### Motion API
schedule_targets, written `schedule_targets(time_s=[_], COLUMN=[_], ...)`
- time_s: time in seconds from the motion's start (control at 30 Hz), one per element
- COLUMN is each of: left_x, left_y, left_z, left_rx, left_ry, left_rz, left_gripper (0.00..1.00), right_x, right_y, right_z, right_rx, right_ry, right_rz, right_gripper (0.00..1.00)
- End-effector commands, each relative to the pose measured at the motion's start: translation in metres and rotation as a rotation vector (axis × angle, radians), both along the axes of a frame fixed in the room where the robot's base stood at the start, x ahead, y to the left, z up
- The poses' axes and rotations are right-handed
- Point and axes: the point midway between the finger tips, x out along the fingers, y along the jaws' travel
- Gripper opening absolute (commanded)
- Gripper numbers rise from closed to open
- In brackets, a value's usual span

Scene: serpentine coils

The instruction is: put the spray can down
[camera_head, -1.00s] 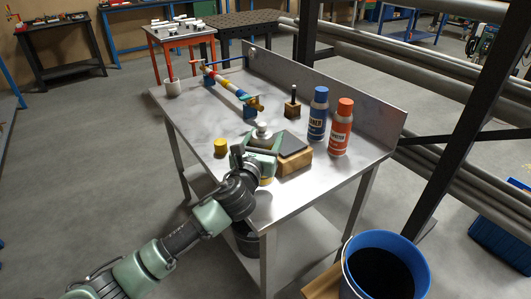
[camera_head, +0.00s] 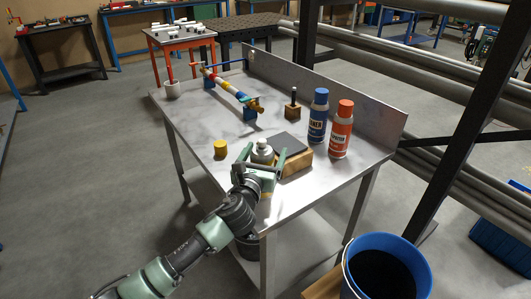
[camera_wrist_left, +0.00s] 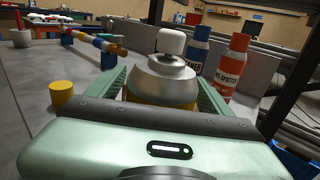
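The spray can (camera_head: 262,152) has a white cap, a silver top and a yellow body. It appears upright on the steel table (camera_head: 205,118), near its front edge. My left gripper (camera_head: 264,155) is around it, with its green fingers spread apart on both sides. In the left wrist view the can (camera_wrist_left: 161,82) sits between the fingers, with its lower body hidden behind the gripper's palm. My right gripper is in neither view.
A wooden block with a dark top (camera_head: 293,159) is close to the right finger. Blue (camera_head: 317,117) and orange (camera_head: 340,132) cans stand behind it. A yellow cylinder (camera_head: 220,149) stands to the left. A blue bucket (camera_head: 387,245) is at the lower right.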

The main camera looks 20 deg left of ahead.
Motion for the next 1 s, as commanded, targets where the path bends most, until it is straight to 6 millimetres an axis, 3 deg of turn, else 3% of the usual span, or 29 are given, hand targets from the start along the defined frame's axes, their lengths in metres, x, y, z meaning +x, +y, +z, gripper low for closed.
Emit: schedule_targets(time_s=[0.27,0.7,1.0], left_x=[-0.009,-0.096,-0.120], left_y=[0.000,-0.002,-0.002], left_z=[0.001,0.001,0.003], left_rx=[0.001,0.000,0.000], left_ry=[0.001,0.001,-0.001], left_rz=[0.000,-0.003,0.000], left_gripper=[0.81,0.81,0.81], right_x=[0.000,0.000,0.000], right_y=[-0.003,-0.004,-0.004], right_z=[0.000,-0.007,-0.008], right_rx=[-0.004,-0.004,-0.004], right_ry=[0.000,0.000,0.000], right_rz=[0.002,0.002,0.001], right_gripper=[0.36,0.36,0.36])
